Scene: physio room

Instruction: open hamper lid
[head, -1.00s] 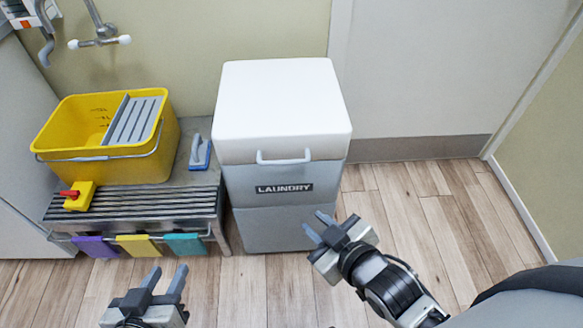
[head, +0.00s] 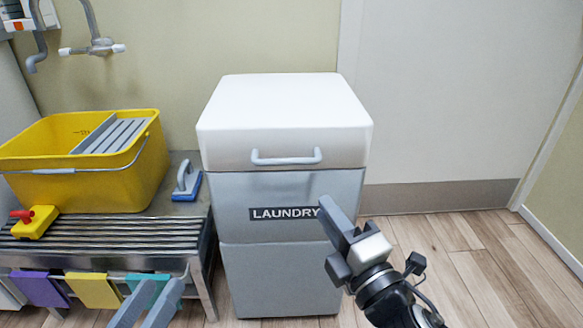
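The hamper (head: 283,275) is a grey box with a LAUNDRY label on its front, standing on the floor against the wall. Its white lid (head: 285,105) is down, with a light-grey bar handle (head: 286,158) on the lid's front face. My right gripper (head: 328,205) is in front of the hamper, below and right of the handle, and its fingers overlap the label's right end in the picture. Whether its fingers are apart is unclear. My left gripper (head: 155,292) is low at the bottom edge, left of the hamper, with two fingers apart and nothing between them.
A slatted metal bench (head: 150,232) stands close on the left. It holds a yellow bucket (head: 100,190) and a blue-grey scrubbing tool (head: 187,183). Coloured cloths (head: 93,291) hang at its front. Floor (head: 470,255) right of the hamper is clear, up to a pale door or panel (head: 450,90).

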